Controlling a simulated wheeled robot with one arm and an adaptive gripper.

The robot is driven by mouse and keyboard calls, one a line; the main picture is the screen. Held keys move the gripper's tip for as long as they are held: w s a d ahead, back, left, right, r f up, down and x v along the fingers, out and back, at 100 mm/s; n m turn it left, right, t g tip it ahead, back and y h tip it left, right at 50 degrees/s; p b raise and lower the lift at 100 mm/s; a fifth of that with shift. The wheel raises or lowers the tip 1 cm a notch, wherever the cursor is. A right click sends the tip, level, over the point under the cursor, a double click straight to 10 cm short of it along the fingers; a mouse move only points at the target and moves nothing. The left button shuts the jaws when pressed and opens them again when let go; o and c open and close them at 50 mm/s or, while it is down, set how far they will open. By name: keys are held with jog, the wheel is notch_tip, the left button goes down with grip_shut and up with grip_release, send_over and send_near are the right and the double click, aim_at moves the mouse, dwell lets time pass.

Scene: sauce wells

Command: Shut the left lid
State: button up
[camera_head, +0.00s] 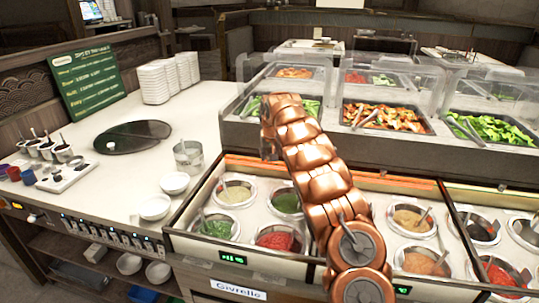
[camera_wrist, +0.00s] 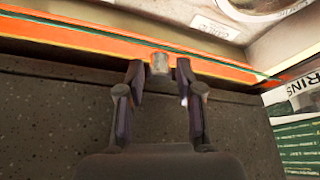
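The left sauce well unit in the head view has its wells, such as the red sauce (camera_head: 279,238), uncovered. A long orange-edged strip (camera_head: 238,164) along its back looks like the raised left lid. In the wrist view the orange edge (camera_wrist: 60,37) crosses the top, with a thin teal line along it. A small grey knob (camera_wrist: 160,63) stands at this edge. My gripper (camera_wrist: 161,73) has its two fingers apart, one on each side of the knob. I cannot tell whether they touch it. In the head view my arm hides the gripper.
A right well unit (camera_head: 423,219) with uncovered sauces sits beside the left one. Food trays under clear guards (camera_head: 386,115) stand behind. A white counter (camera_head: 110,183) with bowls and stacked plates lies to the left. A green sign (camera_wrist: 298,143) shows at the wrist view's right.

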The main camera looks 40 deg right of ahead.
grip_shut()
jog(key=shift+s+f, duration=0.1)
jog(key=shift+s, duration=0.05)
dwell(0.6)
